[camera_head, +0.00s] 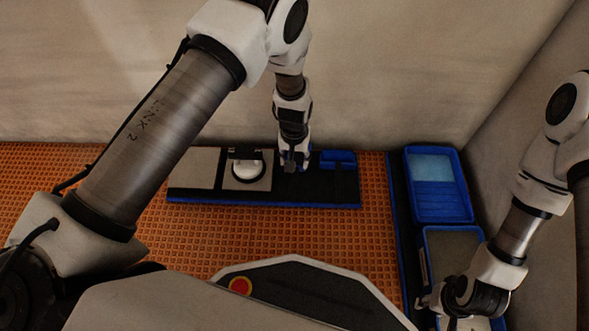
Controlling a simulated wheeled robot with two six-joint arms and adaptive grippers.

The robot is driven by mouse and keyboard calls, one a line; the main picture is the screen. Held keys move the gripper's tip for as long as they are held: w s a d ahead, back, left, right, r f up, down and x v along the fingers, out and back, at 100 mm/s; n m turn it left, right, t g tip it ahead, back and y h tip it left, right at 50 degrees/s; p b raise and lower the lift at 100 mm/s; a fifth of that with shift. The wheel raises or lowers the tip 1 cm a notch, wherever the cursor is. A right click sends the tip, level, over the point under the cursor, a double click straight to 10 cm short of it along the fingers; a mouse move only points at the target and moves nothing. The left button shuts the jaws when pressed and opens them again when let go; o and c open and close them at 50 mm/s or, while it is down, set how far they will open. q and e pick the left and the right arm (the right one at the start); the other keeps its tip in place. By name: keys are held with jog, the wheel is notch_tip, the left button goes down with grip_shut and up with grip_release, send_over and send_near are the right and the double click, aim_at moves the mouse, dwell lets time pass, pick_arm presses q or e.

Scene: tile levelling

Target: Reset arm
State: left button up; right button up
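My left arm reaches in from the left. Its gripper (292,162) points down over the black part of a long blue-edged tray (290,202) by the back wall. Its fingers are small and dark there, and I cannot tell whether they are open or touch anything. My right gripper (438,309) is low at the right, over the near end of a blue box with a grey panel (455,250). Its fingertips are partly hidden by the gripper body, and no held object can be made out.
The long tray carries a grey tile (193,168), a white round tool (248,171) and a blue block (338,159). A blue bin with a pale blue inside (433,165) lies at the right, near the side wall. Orange textured floor (300,233) is clear before the tray.

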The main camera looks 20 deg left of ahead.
pick_arm(q)
jog(key=shift+r, duration=0.75)
